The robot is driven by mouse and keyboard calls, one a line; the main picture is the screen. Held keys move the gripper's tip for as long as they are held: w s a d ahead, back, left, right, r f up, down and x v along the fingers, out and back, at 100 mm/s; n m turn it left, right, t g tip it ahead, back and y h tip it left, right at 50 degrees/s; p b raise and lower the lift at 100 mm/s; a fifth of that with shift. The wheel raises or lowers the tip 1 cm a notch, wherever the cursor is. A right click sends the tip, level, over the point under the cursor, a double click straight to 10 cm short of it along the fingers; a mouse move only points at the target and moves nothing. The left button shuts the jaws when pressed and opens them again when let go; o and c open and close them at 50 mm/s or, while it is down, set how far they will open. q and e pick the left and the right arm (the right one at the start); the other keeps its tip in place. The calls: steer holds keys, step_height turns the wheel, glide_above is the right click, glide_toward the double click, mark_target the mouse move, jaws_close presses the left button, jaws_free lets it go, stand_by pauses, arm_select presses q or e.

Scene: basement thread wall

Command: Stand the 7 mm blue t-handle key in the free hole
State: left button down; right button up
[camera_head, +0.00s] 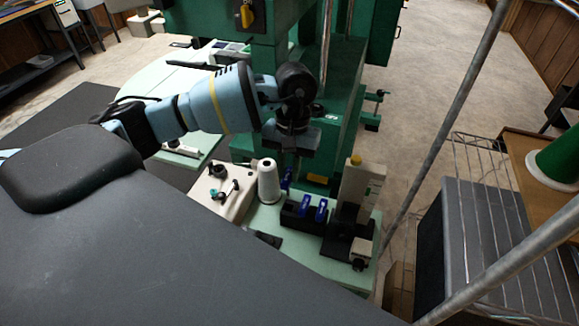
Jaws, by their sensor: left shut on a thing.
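My left gripper (291,152) comes in from the left and points down over the small bench. It is shut on a blue t-handle key (286,178), mostly hidden by the gripper and the things around it. Below it stands a black key stand (294,219) with two blue t-handle keys upright in it, one (304,206) to the left and one (321,211) to the right. The held key is above the stand's back left end; I cannot tell if its tip touches the stand. The free hole and the size marks cannot be made out. My right gripper is not in view.
A white thread cone (268,182) and a cream box with knobs (222,192) stand left of the stand. A grey upright device with a yellow knob (356,190) stands close on the right. A green machine (337,95) rises behind. A slanted metal pole (440,125) is further right.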

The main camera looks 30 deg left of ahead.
mark_target(289, 194)
arm_select(q)
steer(key=shift+f, duration=0.15)
steer(key=shift+x, duration=0.85)
step_height(289, 194, down, 2)
steer(key=shift+w+f+b, duration=0.1)
steer(key=shift+w+b, duration=0.1)
steer(key=shift+b, duration=0.2)
steer(key=shift+w+b+x, duration=0.2)
steer(key=shift+b+x, duration=0.25)
steer(key=shift+x, duration=0.6)
steer(key=shift+f, duration=0.4)
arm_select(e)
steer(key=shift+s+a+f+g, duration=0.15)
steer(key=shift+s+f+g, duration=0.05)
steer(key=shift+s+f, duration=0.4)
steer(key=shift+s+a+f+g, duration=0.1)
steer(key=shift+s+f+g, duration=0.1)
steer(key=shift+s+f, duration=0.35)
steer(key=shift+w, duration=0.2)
arm_select(q)
steer(key=shift+a, duration=0.1)
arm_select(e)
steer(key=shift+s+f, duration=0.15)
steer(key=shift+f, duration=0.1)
arm_select(q)
steer(key=shift+b, duration=0.3)
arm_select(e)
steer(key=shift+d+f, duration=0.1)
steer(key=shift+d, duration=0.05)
